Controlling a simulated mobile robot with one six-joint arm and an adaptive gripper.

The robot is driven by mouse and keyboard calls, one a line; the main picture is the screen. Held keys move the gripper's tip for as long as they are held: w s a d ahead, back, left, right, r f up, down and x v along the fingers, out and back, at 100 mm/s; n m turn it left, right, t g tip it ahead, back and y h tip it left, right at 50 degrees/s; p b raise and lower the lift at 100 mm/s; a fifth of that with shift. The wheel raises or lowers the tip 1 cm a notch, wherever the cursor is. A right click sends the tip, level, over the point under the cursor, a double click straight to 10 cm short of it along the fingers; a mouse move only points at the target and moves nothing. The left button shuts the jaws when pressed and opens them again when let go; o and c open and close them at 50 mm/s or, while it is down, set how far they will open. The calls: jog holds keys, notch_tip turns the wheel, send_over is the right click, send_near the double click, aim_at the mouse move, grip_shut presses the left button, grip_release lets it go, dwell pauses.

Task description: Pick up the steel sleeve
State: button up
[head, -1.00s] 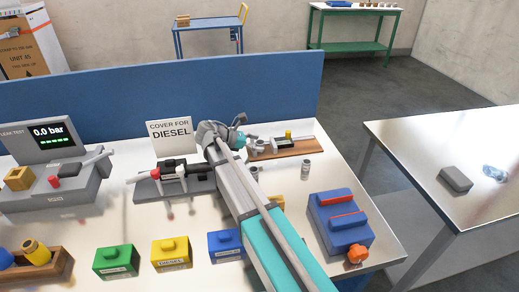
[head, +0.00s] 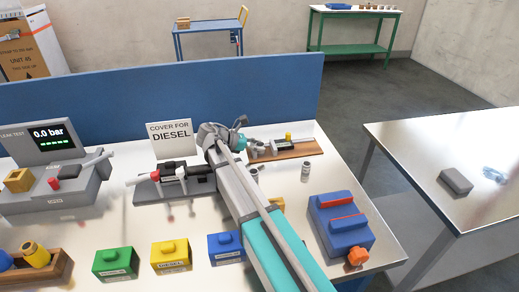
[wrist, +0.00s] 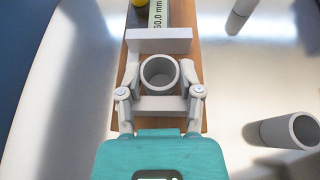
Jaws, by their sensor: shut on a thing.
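A grey hollow steel sleeve (wrist: 159,74) stands upright between my gripper's fingers in the wrist view, its open top facing the camera. My gripper (wrist: 160,85) is shut on it from the two sides. The sleeve is over a wooden board, close to a grey crossbar (wrist: 159,41) of a gauge with a millimetre readout. I cannot tell if its foot touches the board. In the head view my gripper (head: 247,150) is at the left end of the wooden board (head: 306,147), and the held sleeve is hard to make out there.
Two more grey sleeves (wrist: 284,132) (wrist: 240,14) stand right of the board. A black-and-grey fixture (head: 172,183) is left of my arm, below the diesel sign (head: 170,138). A blue box (head: 341,224) stands at the right. Green, yellow and blue blocks (head: 115,262) line the front.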

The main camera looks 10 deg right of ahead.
aim_at(258, 144)
grip_shut()
jog(key=shift+r, duration=0.1)
notch_tip(258, 144, up, 10)
jog(key=p, duration=1)
dwell(0.6)
